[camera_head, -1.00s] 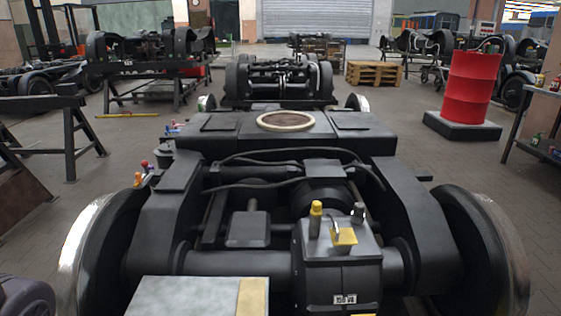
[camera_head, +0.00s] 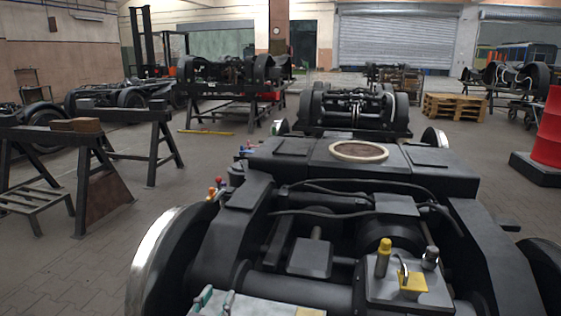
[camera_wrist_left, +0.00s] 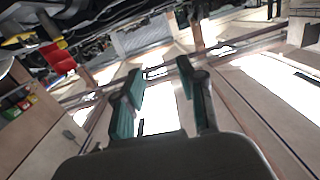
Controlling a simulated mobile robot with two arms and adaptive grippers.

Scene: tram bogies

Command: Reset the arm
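My left gripper (camera_head: 214,301) shows at the bottom edge of the head view, with only its teal fingertips visible, in front of the near bogie (camera_head: 330,215). In the left wrist view the same gripper (camera_wrist_left: 158,85) has its two teal fingers apart, with nothing between them. The wrist view is strongly tilted, with bright panels and long beams behind the fingers. The rest of the left arm is hidden below the head view. My right gripper is not in view.
The black bogie fills the lower middle, its shiny wheel (camera_head: 160,262) at left. Trestles (camera_head: 88,165) stand at left. A red drum (camera_head: 548,135) on a dark block is at far right. Wooden pallets (camera_head: 455,105) stand farther back. Floor (camera_head: 190,185) between trestles and bogie is clear.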

